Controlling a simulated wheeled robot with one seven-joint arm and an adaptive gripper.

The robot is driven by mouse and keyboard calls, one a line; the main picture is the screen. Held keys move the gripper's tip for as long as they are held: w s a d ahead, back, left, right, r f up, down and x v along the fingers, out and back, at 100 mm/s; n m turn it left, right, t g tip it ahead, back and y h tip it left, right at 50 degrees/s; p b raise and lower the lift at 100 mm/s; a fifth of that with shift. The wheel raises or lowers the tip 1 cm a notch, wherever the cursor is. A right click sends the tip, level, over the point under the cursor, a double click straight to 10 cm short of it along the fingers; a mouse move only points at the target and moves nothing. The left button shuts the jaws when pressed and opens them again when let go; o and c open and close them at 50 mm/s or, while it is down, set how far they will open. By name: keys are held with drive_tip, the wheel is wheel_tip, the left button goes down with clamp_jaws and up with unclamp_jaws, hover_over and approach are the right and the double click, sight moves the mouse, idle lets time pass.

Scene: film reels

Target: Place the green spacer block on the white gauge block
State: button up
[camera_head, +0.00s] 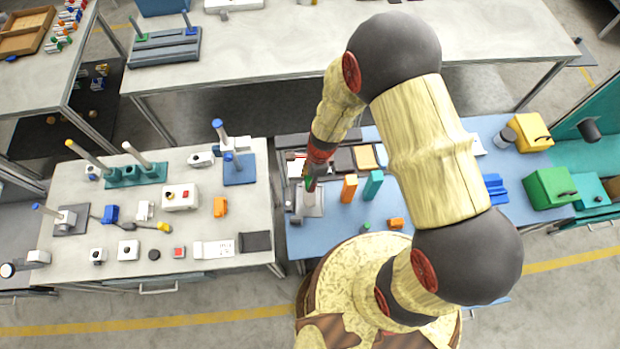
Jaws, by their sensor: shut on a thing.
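My gripper (314,176) points down over the left end of the blue table, at the end of my arm. It is shut on a small dark green piece, which looks like the green spacer block (311,185); the fingers hide part of it. Just below it in the picture is a pale grey-white block or plate (313,206), possibly the white gauge block. I cannot tell whether the green piece touches it. Another whitish item (294,168) lies just left of my gripper, partly hidden.
An upright orange block (349,188) and a teal block (373,185) stand close to the right of my gripper. Dark trays (344,160) lie behind. A small orange piece (396,223) is near the front edge. A cluttered grey table (190,262) stands left, across a narrow gap.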

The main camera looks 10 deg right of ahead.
drive_tip(key=shift+f, duration=0.15)
drive_tip(key=o, duration=1.1)
drive_tip(key=shift+o, duration=0.5)
drive_tip(key=d+r+n+t, duration=0.1)
drive_tip(key=d+r+n, duration=0.15)
drive_tip(key=r, duration=0.95)
drive_tip(key=d+r+n+t, duration=0.1)
drive_tip(key=r+n, duration=0.2)
drive_tip(key=r, duration=0.9)
drive_tip(key=s+d+r+n+t+h, duration=0.1)
drive_tip(key=s+d+r+n, duration=0.3)
drive_tip(key=r, duration=0.6)
drive_tip(key=s+d+r+n+t, duration=0.2)
drive_tip(key=s+d+r+n, duration=0.2)
drive_tip(key=s+r+n, duration=0.4)
wheel_tip(320, 180, up, 3)
drive_tip(key=shift+s+d+n+t+h, duration=0.15)
drive_tip(key=shift+s+n+t+h, duration=0.15)
drive_tip(key=shift+n+h, duration=0.15)
